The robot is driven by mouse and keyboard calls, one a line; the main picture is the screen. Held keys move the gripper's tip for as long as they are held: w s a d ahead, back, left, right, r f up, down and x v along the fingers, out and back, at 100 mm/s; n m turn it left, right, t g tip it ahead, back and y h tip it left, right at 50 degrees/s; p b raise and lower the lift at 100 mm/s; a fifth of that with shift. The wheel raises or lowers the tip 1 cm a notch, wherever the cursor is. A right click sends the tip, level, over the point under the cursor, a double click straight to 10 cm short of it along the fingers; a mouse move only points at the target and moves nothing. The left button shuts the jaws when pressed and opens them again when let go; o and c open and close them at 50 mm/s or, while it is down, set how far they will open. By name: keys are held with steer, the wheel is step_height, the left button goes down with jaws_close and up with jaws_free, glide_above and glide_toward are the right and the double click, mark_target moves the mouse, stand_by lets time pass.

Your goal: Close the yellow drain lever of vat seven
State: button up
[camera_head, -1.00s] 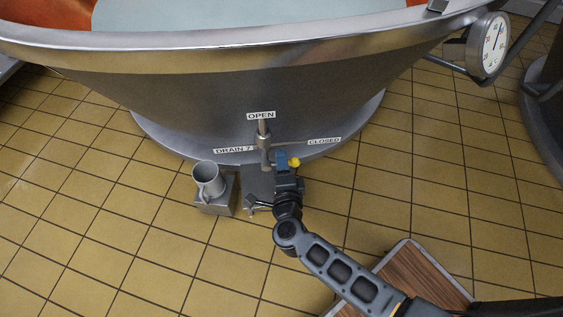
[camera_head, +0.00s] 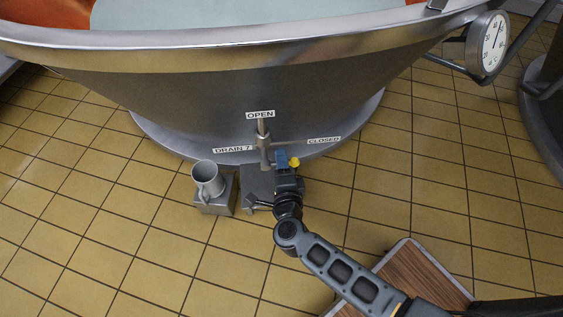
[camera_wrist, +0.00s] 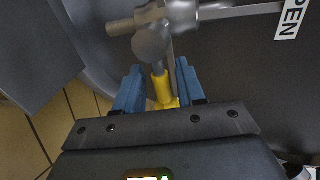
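The yellow grip of the drain lever (camera_head: 295,161) shows beside my gripper (camera_head: 283,157), low at the front of the vat (camera_head: 220,100). In the wrist view the yellow grip (camera_wrist: 162,88) lies between the two blue fingers of my gripper (camera_wrist: 160,75). The fingers stand apart on either side of it, with a narrow gap visible at the right. Its grey metal valve body (camera_wrist: 155,40) is just beyond the fingertips. The metal valve stem (camera_head: 263,130) rises toward the OPEN label (camera_head: 260,115). The CLOSED label (camera_head: 324,140) is to the right, and the DRAIN 7 label (camera_head: 233,149) to the left.
A round dial gauge (camera_head: 494,44) is at upper right. A wood-topped piece (camera_head: 425,280) lies at lower right. The tiled floor (camera_head: 110,230) at left is mostly clear.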

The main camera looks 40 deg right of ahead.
steer(key=p+v, duration=0.2)
steer(key=v, duration=0.5)
steer(key=shift+s+a, duration=0.2)
steer(key=shift+s, duration=0.15)
steer(key=shift+r, duration=0.15)
